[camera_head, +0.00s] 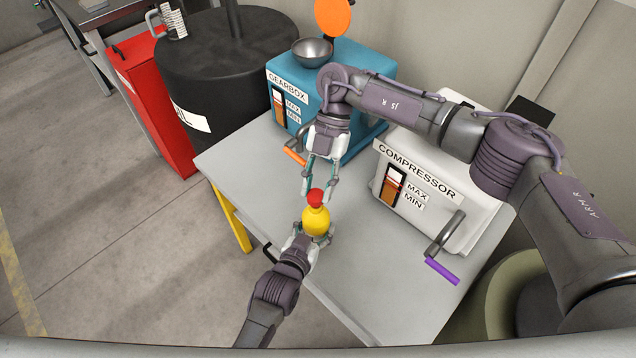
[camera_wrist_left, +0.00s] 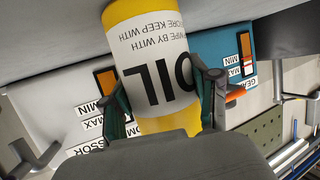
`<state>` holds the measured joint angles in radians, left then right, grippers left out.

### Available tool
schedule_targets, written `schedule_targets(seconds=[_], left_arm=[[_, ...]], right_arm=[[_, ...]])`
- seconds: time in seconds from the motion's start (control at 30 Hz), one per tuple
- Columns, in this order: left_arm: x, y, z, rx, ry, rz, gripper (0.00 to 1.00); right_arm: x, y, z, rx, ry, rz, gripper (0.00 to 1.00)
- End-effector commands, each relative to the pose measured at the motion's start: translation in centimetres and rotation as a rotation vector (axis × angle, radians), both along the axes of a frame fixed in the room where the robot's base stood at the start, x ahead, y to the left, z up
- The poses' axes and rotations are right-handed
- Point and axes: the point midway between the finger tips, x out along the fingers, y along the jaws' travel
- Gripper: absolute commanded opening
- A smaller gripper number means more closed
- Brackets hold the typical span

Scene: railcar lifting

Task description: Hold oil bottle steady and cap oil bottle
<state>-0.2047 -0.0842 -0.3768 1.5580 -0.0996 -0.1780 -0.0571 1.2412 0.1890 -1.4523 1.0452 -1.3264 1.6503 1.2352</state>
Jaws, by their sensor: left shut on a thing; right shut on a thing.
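The yellow oil bottle (camera_head: 316,222) is above the front part of the grey table in the head view. My left gripper (camera_head: 312,240) is shut around it from the front. In the left wrist view the bottle's white OIL label (camera_wrist_left: 152,62) appears upside down between the two fingers of my left gripper (camera_wrist_left: 160,100). The red cap (camera_head: 315,197) is at the top of the bottle. My right gripper (camera_head: 319,192) reaches down from behind and is shut on the cap. Whether the cap is seated on the neck cannot be told.
The blue gearbox (camera_head: 345,58) with a metal bowl (camera_head: 312,50) on it stands at the back of the table (camera_head: 262,182). The white compressor (camera_head: 425,172) with a purple-handled crank (camera_head: 442,270) stands at the right. A black drum (camera_head: 225,65) stands behind left.

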Motion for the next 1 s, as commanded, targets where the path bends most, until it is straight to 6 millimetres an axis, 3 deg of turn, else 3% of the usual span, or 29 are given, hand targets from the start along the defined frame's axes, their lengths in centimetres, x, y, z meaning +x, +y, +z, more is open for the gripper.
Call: schedule_targets(seconds=[0.5, 1.0], left_arm=[[0.0, 0.0, 0.0, 0.0, 0.001, 0.0, 0.0], [0.0, 0.0, -0.1, 0.0, 0.001, 0.0, 0.0]], right_arm=[[0.0, 0.0, -1.7, 0.0, 0.0, 0.0, 0.2], [0.0, 0.0, -1.8, 0.0, 0.0, 0.0, 0.2]])
